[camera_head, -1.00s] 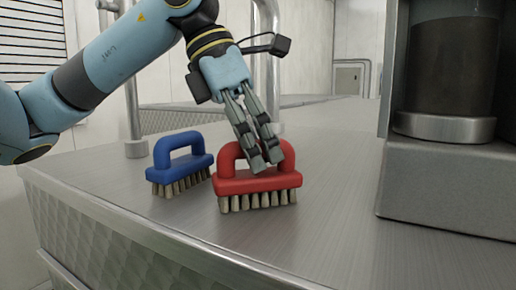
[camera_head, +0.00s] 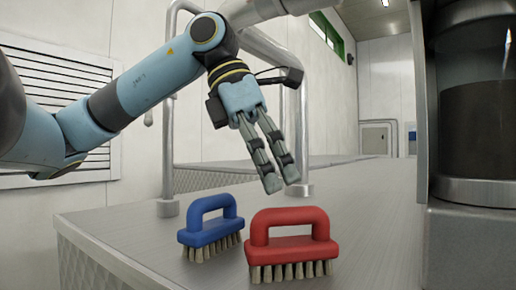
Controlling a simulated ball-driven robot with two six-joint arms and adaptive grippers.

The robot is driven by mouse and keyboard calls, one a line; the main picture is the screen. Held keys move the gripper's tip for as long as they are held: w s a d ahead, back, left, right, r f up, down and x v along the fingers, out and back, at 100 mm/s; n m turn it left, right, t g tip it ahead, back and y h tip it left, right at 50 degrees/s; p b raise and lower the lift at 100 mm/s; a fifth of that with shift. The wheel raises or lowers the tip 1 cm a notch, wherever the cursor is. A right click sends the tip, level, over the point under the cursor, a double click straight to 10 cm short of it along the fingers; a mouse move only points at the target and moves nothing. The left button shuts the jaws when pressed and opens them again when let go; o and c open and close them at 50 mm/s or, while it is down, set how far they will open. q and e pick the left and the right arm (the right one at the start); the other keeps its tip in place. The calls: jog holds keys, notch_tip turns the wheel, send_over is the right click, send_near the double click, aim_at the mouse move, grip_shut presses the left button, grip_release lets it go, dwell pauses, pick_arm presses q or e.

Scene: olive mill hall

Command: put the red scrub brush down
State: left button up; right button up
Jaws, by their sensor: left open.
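The red scrub brush (camera_head: 291,247) stands upright on the metal surface, bristles down and handle up. My left gripper (camera_head: 281,184) hangs above it, fingers pointing down, open and empty. Its fingertips are a little above the brush's handle and look apart from it. A blue scrub brush (camera_head: 210,233) stands upright just left of the red one, also bristles down. My right gripper is not in view.
The metal surface (camera_head: 370,210) is clear behind and to the right of the red brush. A grey machine with a dark cylinder (camera_head: 473,100) stands at the right. A metal pipe rail (camera_head: 167,120) rises behind the brushes.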

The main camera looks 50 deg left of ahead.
pick_arm(q)
jog(key=v, duration=0.6)
dwell(0.5)
